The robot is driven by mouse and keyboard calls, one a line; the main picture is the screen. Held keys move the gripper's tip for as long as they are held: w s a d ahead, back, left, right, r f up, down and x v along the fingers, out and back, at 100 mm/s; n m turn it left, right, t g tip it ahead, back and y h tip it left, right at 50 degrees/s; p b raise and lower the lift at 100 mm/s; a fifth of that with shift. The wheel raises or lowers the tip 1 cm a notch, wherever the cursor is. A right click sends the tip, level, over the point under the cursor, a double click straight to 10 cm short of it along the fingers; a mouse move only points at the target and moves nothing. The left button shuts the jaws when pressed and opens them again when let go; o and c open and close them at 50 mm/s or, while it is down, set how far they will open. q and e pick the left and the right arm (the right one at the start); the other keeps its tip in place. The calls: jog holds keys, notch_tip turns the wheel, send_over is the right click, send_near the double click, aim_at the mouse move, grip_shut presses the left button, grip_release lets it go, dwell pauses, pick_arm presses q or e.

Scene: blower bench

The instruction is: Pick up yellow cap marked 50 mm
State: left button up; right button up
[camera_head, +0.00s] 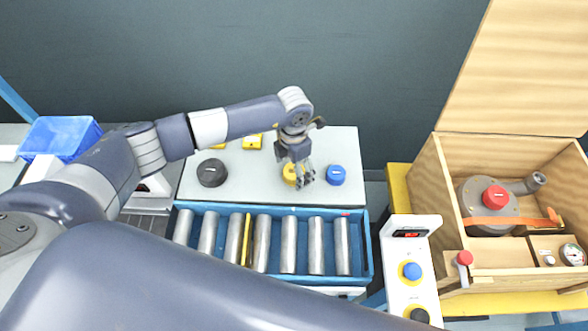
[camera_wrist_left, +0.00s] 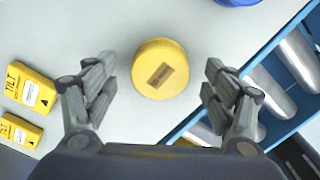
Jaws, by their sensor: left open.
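A round yellow cap (camera_head: 289,173) sits on the light tabletop, partly hidden behind my gripper in the head view. In the left wrist view the yellow cap (camera_wrist_left: 160,69) lies between and ahead of the fingertips, with a dark rectangular mark on top; no number is readable. My left gripper (camera_head: 300,178) is above the cap. It also shows in the left wrist view (camera_wrist_left: 158,90), with its two fingers spread wide on either side and apart from the cap. My right gripper does not show.
A blue cap (camera_head: 337,175) and a black cap (camera_head: 212,172) flank the yellow one. Yellow tilt boxes (camera_wrist_left: 32,87) lie left in the wrist view. A blue roller tray (camera_head: 367,250) borders the table's front. A wooden crate (camera_head: 450,190) and a button box (camera_head: 410,265) stand right.

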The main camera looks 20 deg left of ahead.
pick_arm(q)
jog(key=c, duration=0.9)
